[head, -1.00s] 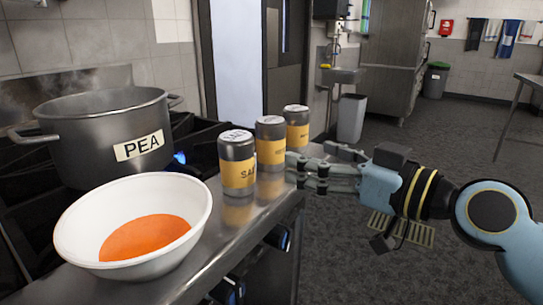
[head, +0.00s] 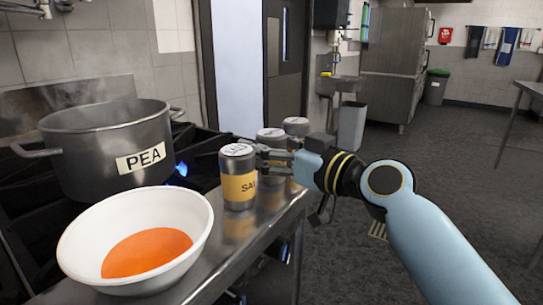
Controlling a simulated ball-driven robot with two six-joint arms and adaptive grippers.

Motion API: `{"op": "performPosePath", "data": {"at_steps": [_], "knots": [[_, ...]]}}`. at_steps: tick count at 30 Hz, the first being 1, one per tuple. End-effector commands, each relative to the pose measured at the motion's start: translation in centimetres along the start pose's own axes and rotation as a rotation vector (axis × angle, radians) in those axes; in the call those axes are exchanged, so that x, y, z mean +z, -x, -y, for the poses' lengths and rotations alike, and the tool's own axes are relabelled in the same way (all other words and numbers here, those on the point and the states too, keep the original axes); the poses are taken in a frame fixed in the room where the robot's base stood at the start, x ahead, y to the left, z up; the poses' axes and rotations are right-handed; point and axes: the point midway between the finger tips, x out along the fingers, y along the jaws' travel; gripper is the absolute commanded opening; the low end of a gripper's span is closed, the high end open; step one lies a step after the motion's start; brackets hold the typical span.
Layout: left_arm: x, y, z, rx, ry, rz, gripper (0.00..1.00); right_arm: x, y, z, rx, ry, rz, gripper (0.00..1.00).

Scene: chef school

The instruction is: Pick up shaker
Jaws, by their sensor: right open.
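Three dark shakers with yellow bands and pale lids stand upright in a row on the steel ledge. The nearest shaker (head: 239,187), whose label begins "SA", shows almost whole. The middle shaker (head: 270,136) and the far shaker (head: 297,126) are partly hidden behind my right gripper. My right gripper (head: 262,157) is open, its fingers pointing left across the front of the middle shaker, with the tips close to the right side of the nearest one. I cannot tell whether they touch a shaker. My left gripper is not in view.
A white bowl of orange food (head: 190,238) stands on the steel ledge (head: 232,245) at front left. A steaming pot marked PEA (head: 95,150) sits on the stove with a blue flame beside it. Open floor lies to the right.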

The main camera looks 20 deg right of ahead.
Motion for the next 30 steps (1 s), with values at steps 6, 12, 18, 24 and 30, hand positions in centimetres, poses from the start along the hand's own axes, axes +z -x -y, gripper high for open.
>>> {"op": "performPosePath", "data": {"at_steps": [6, 12, 18, 24, 30], "knots": [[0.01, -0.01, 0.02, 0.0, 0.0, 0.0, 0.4, 0.0, 0.04, -0.02, 0.0, 0.0, 0.0, 0.6], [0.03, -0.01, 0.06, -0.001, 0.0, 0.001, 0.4, 0.0, 0.05, -0.02, 0.001, 0.0, 0.0, 0.33], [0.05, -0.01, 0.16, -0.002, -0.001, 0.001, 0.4, 0.0, 0.06, -0.03, 0.001, 0.0, 0.0, 0.09], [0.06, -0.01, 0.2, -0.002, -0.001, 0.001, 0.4, 0.0, 0.06, -0.03, 0.001, 0.0, 0.0, 0.07], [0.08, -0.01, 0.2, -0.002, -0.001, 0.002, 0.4, -0.07, 0.05, -0.03, 0.001, 0.0, -0.001, 0.06]]}}
